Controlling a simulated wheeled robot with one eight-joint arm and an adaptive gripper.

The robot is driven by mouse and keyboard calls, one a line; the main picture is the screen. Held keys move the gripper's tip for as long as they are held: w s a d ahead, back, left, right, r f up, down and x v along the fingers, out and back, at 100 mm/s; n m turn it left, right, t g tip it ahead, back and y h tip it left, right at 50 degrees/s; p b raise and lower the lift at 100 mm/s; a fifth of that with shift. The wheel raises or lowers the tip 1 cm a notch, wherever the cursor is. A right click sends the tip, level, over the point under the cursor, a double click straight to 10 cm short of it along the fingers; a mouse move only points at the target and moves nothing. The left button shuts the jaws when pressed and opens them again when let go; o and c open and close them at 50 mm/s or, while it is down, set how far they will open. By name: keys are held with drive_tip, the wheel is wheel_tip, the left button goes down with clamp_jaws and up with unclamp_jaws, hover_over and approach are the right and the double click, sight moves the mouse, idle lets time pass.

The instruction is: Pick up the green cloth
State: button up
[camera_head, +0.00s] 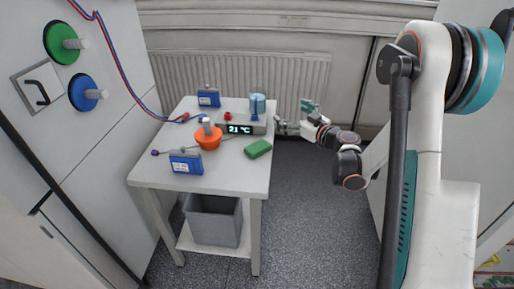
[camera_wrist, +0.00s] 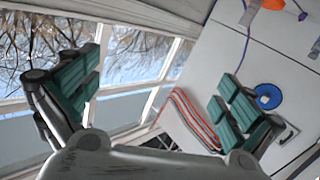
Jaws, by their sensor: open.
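The green cloth (camera_head: 258,148) is a small folded block lying flat near the right edge of the white table (camera_head: 205,165). My gripper (camera_head: 293,117) is beyond the table's right edge, apart from the cloth and farther back. In the wrist view its green-padded fingers are spread wide, with nothing held between them (camera_wrist: 158,95). The cloth does not show in the wrist view.
The table carries a display unit (camera_head: 242,124) with a light blue cylinder (camera_head: 257,104), an orange bowl-like object (camera_head: 208,140), and blue boxes (camera_head: 186,163) (camera_head: 208,98). A grey bin (camera_head: 213,219) sits below. Floor right of the table is clear.

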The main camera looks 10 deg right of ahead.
drive_tip(key=s+f+n+g+y, duration=0.1)
drive_tip(key=s+f+g+y, duration=0.2)
drive_tip(key=f, duration=1.4)
drive_tip(key=g+h+b, duration=0.1)
drive_tip(key=b, duration=0.1)
approach(261, 148)
drive_tip(key=x, duration=0.3)
drive_tip(key=shift+w+a+f, duration=0.15)
drive_tip(key=shift+w+f, duration=0.05)
drive_tip(key=shift+f, duration=0.15)
drive_tip(key=shift+r+b+x, duration=0.15)
drive_tip(key=shift+b+x, duration=0.45)
drive_tip(key=shift+x, duration=0.85)
drive_tip(key=shift+r+b+x, duration=0.15)
drive_tip(key=shift+b+x, duration=0.45)
drive_tip(key=shift+x, duration=0.85)
drive_tip(key=shift+r, duration=0.1)
drive_tip(key=c, duration=0.8)
drive_tip(key=shift+r, duration=0.1)
